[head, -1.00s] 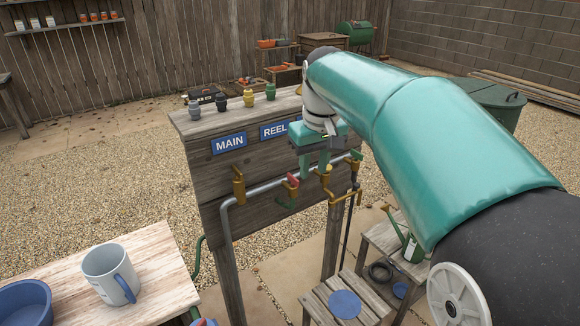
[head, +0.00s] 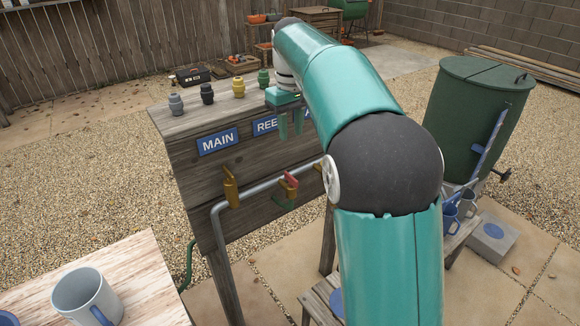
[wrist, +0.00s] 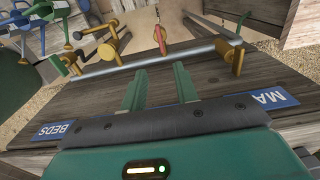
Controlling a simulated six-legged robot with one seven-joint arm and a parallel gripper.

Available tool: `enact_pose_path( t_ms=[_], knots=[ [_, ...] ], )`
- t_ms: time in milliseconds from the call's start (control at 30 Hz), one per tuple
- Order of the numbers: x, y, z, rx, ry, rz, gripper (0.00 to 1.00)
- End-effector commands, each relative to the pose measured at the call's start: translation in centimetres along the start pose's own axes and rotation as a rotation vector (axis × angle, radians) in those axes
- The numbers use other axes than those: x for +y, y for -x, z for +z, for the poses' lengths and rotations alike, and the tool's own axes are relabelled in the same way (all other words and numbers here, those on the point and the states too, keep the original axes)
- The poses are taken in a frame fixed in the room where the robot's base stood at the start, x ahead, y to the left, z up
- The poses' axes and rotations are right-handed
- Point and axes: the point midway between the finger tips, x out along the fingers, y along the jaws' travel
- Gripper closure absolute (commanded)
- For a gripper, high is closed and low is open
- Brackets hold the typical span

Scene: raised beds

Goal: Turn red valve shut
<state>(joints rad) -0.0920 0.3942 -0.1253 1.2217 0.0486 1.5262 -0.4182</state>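The red valve handle (head: 291,180) sits on a brass tap on the grey pipe (head: 255,191), along the front of the wooden board (head: 200,168). It also shows in the wrist view, where the red handle (wrist: 160,38) is beyond my fingertips. My gripper (head: 290,134) hangs in front of the board by the REEL sign, above the red handle and apart from it. In the wrist view the two green fingers (wrist: 158,76) are spread with nothing between them. My gripper is open.
A brass tap (head: 231,187) stands on the pipe to the left, under the MAIN sign (head: 217,142). Several coloured fittings stand on the board's top. A table with a mug (head: 86,297) is front left. A green barrel (head: 475,120) stands right.

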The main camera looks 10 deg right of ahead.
Motion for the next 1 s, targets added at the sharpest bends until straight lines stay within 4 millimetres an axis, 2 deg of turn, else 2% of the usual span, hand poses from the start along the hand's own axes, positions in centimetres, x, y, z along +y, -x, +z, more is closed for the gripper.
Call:
enact_pose_path(
  t_ms=[167,267,700,833,1000],
  knots=[
    [-0.2,-1.1,0.3,-0.004,0.001,-0.001,0.70],
    [-0.2,-2.7,0.6,-0.006,0.002,-0.002,0.70],
    [0.0,-11.2,0.6,-0.007,0.000,-0.001,0.70],
    [0.0,-12.9,0.5,-0.004,0.001,-0.001,0.70],
    [0.1,-13.9,0.3,-0.003,0.001,-0.001,0.70]
  ],
)
